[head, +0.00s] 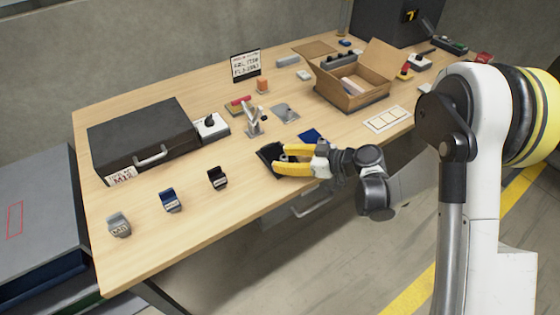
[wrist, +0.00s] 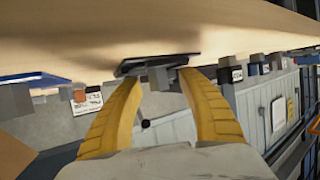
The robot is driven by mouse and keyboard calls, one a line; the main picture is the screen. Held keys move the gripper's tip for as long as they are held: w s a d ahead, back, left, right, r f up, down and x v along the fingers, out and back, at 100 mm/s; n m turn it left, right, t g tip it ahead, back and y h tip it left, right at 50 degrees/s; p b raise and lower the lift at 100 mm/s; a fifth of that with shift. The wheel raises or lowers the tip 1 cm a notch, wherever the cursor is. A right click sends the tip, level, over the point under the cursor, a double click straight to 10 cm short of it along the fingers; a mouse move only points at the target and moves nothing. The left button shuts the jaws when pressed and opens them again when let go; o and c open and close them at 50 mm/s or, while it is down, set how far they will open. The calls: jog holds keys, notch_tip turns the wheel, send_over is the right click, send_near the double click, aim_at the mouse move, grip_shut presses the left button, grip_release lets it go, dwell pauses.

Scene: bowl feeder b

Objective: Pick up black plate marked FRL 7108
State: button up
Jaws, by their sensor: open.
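A black plate (head: 267,151) lies near the front edge of the wooden table in the head view. No marking on it can be read. My gripper (head: 277,161), with yellow fingers, is open, low over the table at the plate, and hides part of it. In the wrist view the table appears at the top. The dark plate (wrist: 188,60) lies just beyond the open fingertips (wrist: 158,79), with a small grey block-like part showing between them. I cannot tell whether the fingers touch it.
Small grey (head: 119,225), blue (head: 171,201) and black (head: 217,179) pieces stand along the table's front left. A black case (head: 140,135) is behind them. A metal stand (head: 254,128), blue flat piece (head: 309,134), white panel (head: 388,119) and open cardboard box (head: 335,92) are nearby.

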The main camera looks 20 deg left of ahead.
grip_shut()
jog(key=shift+r, duration=0.1)
